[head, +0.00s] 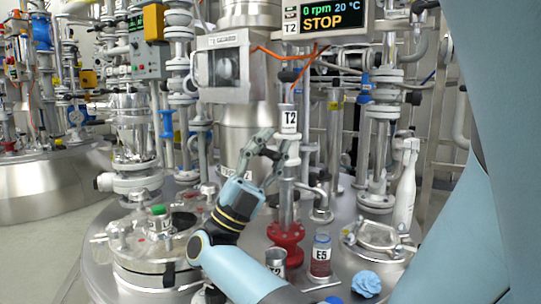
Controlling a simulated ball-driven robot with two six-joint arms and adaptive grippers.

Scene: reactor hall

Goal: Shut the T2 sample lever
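The T2 sampling post (289,119) stands in the middle of the head view, with a white T2 label and a red flange (286,236) at its foot. My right gripper (280,145) is just left of this post, below the label, with its dark fingers spread apart. Its right fingertip overlaps the post; I cannot tell whether it touches. I cannot make out the sample lever clearly; the fingers may cover it. I see nothing held between the fingers. My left gripper is not in view.
A T2 cup (275,262) and an E5 sample bottle (321,257) stand on the vessel top. A blue crumpled cloth (366,283) and a white spray bottle (405,187) are at right. A display (324,19) reads STOP above. Pipes crowd around the post.

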